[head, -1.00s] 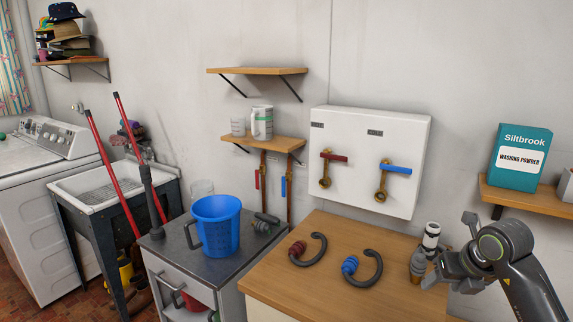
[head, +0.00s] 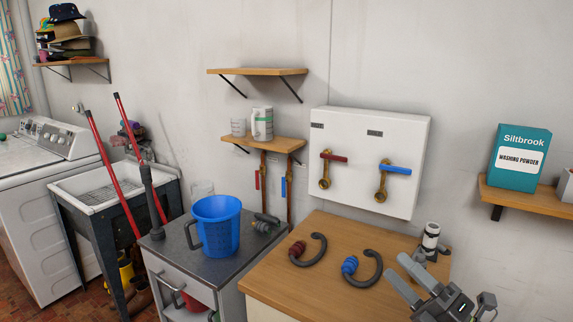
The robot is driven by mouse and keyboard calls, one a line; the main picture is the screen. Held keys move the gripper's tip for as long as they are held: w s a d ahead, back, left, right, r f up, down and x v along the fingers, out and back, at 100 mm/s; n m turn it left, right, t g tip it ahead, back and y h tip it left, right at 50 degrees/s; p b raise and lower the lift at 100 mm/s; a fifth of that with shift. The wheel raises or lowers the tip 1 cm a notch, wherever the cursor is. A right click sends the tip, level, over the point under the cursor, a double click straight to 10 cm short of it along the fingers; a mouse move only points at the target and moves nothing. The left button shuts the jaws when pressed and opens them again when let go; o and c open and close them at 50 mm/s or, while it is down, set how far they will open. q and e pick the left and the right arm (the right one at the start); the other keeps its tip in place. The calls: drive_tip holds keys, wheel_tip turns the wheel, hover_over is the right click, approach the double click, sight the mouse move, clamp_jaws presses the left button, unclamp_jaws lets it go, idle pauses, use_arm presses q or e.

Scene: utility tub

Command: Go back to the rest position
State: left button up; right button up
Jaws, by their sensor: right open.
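My right gripper (head: 396,267) is at the lower right, over the right part of the wooden worktop (head: 310,232). Its two grey fingers are apart, with nothing held between them. The fingers point up and left, towards the hose with the blue fitting (head: 350,264), and there is a visible gap to it. My left gripper is out of view. The hose with the red fitting (head: 297,249) lies to the left on the same worktop.
A white and dark canister (head: 430,238) stands just behind my right gripper. A white panel with red and blue valve levers (head: 416,127) is on the wall. A blue bucket (head: 217,228) stands on the grey cabinet. The worktop's front left is clear.

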drive_tip(key=s+d+f+m+t+h, duration=0.1)
drive_tip(key=d+f+m+t+h, duration=0.15)
drive_tip(key=d+m+h, duration=0.45)
drive_tip(key=s+d+f+m+t+h, duration=0.1)
drive_tip(key=s+d+m+t+h, duration=0.15)
drive_tip(key=m+h, duration=0.7)
drive_tip(key=s+d+f+m+g+h, duration=0.2)
drive_tip(key=s+d+f+m+g, duration=0.15)
drive_tip(key=f+m, duration=0.2)
drive_tip(key=s+d+f+m+g+h, duration=0.25)
drive_tip(key=d+f+m+g, duration=0.2)
drive_tip(key=f, duration=0.25)
drive_tip(key=s+a+f+m+g+y, duration=0.2)
drive_tip(key=s+a+f+g, duration=0.2)
drive_tip(key=s+f+g, duration=0.45)
drive_tip(key=s+a+f+m+g+y, duration=0.2)
drive_tip(key=s+a+f+g+y, duration=0.3)
drive_tip(key=s, duration=0.6)
wheel_tip(320, 180, down, 26)
drive_tip(key=d+r+t+h, duration=0.1)
drive_tip(key=d+t+h, duration=0.1)
drive_tip(key=d, duration=0.1)
drive_tip(key=s+a+f+g, duration=0.1)
drive_tip(key=s+f, duration=1.3)
drive_tip(key=f, duration=0.2)
drive_tip(key=shift+s+a+f+g, duration=0.15)
drive_tip(key=shift+a+f+g, duration=0.1)
drive_tip(key=shift+g, duration=0.1)
drive_tip(key=shift+n, duration=0.25)
